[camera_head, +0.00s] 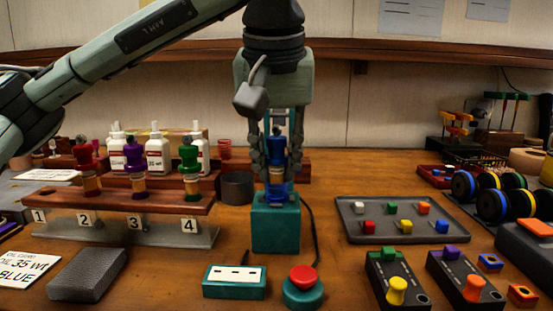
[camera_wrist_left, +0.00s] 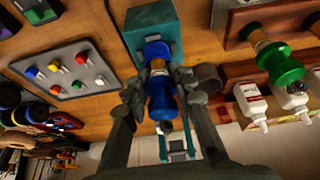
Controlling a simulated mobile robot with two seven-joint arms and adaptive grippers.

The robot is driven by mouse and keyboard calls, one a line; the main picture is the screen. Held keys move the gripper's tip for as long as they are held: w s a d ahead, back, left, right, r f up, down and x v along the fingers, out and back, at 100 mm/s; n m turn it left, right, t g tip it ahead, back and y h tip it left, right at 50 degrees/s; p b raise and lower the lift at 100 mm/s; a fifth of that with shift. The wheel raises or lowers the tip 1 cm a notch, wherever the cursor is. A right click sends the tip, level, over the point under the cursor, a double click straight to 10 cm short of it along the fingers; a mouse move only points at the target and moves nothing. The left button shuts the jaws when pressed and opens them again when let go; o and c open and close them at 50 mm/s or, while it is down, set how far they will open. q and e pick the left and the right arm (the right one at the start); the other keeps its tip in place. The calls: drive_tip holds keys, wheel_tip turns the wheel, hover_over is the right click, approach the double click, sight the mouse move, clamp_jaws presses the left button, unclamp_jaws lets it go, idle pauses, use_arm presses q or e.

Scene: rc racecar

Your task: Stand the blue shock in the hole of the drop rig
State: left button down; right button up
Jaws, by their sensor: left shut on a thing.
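The blue shock (camera_head: 276,150) is upright in my left gripper (camera_head: 276,165), whose fingers are closed around its blue upper body. It stands over the teal drop rig (camera_head: 276,226), a block on the table. The shock's lower blue end is at the rig's top face; I cannot tell whether it is in the hole, which is hidden. In the left wrist view the blue shock (camera_wrist_left: 161,98) lies between the fingers of my left gripper (camera_wrist_left: 160,90), its far end against the teal rig (camera_wrist_left: 153,22). My right gripper is not in view.
A wooden rack (camera_head: 120,193) with red, purple and green shocks, numbered 1 to 4, stands to the left. A teal box (camera_head: 234,280) and a red button (camera_head: 303,278) are in front. A grey tray (camera_head: 387,231) with coloured cubes is at right. A dark cup (camera_head: 237,187) stands beside the rig.

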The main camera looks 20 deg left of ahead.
use_arm(q)
drive_tip(key=shift+f, duration=0.25)
drive_tip(key=c, duration=1.2)
unclamp_jaws()
drive_tip(key=shift+o, duration=0.2)
drive_tip(key=v, duration=1.2)
